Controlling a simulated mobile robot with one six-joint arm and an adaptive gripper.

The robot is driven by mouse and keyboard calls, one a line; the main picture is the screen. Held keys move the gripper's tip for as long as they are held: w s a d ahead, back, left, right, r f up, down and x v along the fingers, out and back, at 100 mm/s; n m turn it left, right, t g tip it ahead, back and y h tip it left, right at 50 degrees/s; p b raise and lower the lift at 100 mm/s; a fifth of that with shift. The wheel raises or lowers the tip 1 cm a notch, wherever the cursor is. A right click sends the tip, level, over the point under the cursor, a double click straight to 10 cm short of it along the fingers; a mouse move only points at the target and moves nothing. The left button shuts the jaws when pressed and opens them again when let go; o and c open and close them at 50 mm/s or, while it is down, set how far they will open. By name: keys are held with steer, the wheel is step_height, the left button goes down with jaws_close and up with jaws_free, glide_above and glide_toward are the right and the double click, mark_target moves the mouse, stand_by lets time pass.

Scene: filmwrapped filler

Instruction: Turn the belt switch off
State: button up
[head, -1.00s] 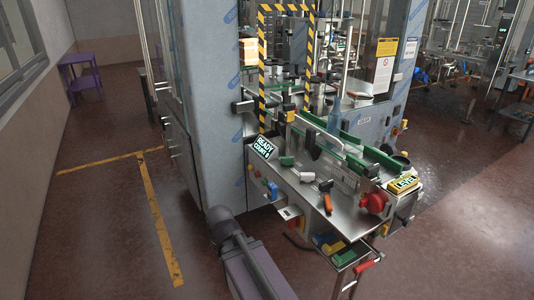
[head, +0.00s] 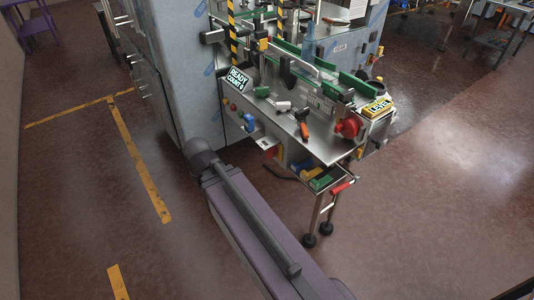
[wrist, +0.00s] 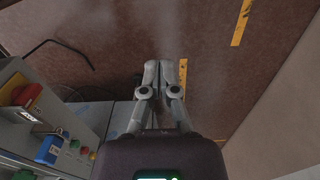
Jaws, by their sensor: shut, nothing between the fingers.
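My gripper (wrist: 158,68) is shut and empty in the wrist view, with its fingertips over the floor. The machine's control panel is at the left of that view. It carries a red rotary knob on a yellow plate (wrist: 26,95), a blue box-shaped part (wrist: 49,149), and small green (wrist: 75,144) and red (wrist: 85,150) buttons. Which of these is the belt switch I cannot read. My gripper is apart from all of them. In the head view, the blue part (head: 249,122) shows on the front panel below the tabletop; my gripper is not visible there.
The steel worktable (head: 312,152) holds an orange-handled tool (head: 304,130) and a display (head: 238,78). A red round part (head: 348,127) sits at its right end. A small bin stand (head: 322,181) juts out below.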

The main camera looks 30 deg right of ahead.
steer(key=o, duration=0.7)
steer(key=shift+d+f, duration=0.1)
steer(key=shift+f, duration=0.1)
steer(key=shift+c, duration=0.2)
steer(key=shift+o, duration=1.1)
steer(key=w+d+f+m+h+b, duration=0.2)
steer(key=d+f+m+h+b, duration=0.1)
steer(key=d+f+b, duration=0.2)
steer(key=shift+w+b, duration=0.4)
steer(key=shift+b, duration=0.1)
steer(key=m+h+b, duration=1.5)
steer(key=b, duration=0.8)
glide_toward(271, 151)
steer(key=a, duration=0.3)
steer(key=shift+w+a+r+t, duration=0.2)
steer(key=shift+w+r+t, duration=0.05)
steer(key=shift+w+t, duration=0.1)
steer(key=shift+w+d, duration=0.15)
steer(key=shift+d, duration=3.3)
steer(key=shift+w+d, duration=0.1)
steer(key=shift+d, duration=3.35)
